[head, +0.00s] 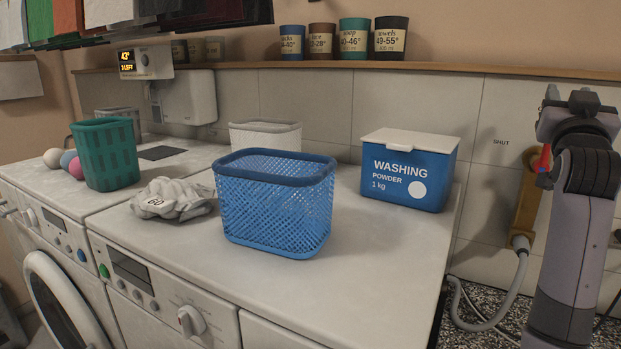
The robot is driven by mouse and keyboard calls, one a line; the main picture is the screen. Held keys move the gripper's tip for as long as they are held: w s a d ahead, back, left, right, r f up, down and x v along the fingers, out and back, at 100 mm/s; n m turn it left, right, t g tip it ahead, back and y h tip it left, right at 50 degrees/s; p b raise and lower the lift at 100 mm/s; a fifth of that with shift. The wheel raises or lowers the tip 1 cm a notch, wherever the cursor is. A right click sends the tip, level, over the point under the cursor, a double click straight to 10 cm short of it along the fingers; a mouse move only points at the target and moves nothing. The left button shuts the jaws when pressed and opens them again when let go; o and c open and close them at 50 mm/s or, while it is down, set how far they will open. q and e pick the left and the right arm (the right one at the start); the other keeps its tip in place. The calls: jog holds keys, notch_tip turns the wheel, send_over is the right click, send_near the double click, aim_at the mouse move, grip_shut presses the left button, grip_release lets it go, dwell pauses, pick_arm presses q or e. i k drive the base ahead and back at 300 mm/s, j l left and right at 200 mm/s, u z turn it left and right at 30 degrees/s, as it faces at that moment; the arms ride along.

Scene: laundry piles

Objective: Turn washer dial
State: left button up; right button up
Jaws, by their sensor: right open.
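A white dial (191,320) sits on the front panel of the nearer machine, low in the head view, with marks around it. A second pale dial (29,216) is on the front panel of the machine to the left. Which one the task means I cannot tell. My right gripper (568,108) is raised at the right edge, open, in front of the wall and far from both dials. It overlaps the red handle of a wall valve in the picture; contact cannot be told. My left gripper is out of view.
A blue mesh basket (275,205), a crumpled grey cloth (174,199) and a blue washing powder box (408,170) stand on the machine top. A green basket (106,154) stands further left. A hose (510,285) hangs by the wall beyond the right edge.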

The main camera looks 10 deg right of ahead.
aim_at(191, 323)
jog(key=k+j, duration=0.2)
jog(key=k, duration=0.25)
jog(key=k+j, duration=0.25)
jog(key=k, duration=0.25)
